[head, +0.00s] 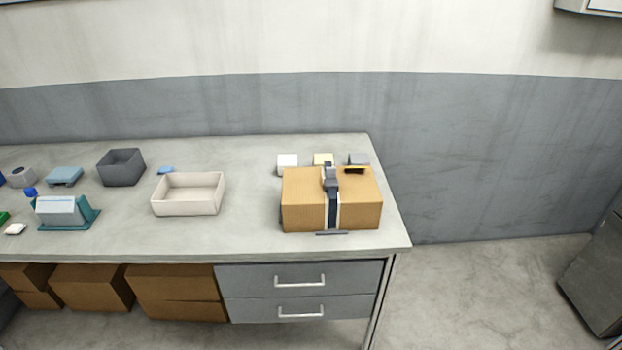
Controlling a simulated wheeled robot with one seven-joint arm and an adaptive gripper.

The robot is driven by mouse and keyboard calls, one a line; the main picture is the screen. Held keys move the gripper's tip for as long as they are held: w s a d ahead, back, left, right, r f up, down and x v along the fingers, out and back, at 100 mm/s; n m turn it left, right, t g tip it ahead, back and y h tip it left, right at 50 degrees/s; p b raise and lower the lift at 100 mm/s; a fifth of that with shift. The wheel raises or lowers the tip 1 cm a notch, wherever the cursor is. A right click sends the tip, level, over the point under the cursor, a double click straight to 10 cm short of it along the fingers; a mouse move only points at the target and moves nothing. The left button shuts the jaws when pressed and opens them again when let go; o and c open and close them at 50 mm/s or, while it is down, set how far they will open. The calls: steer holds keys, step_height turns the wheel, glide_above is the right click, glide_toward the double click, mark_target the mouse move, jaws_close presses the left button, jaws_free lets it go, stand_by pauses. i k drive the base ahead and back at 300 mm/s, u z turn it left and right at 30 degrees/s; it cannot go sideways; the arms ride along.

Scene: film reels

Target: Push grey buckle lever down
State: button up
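A brown cardboard box (302,209) sits near the right end of the grey worktop. A dark strap (333,211) with pale edges runs over its top and down its front. A grey buckle (331,180) sits on the strap at the box's top front edge. Its lever seems to be the grey upper part, but it is too small to tell whether it is raised or flat. My gripper is not in view.
A cream tray (188,209) and a dark grey bin (121,168) stand left of the box. Small blocks (287,164) lie behind it. A teal stand (68,218) is at the far left. Clear worktop (250,190) lies between tray and box. Drawers (301,281) are below.

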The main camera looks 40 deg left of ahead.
mark_target(330, 172)
steer(key=k, duration=0.4)
steer(key=u, duration=1.55)
steer(key=i, duration=0.3)
steer(key=z, duration=0.05)
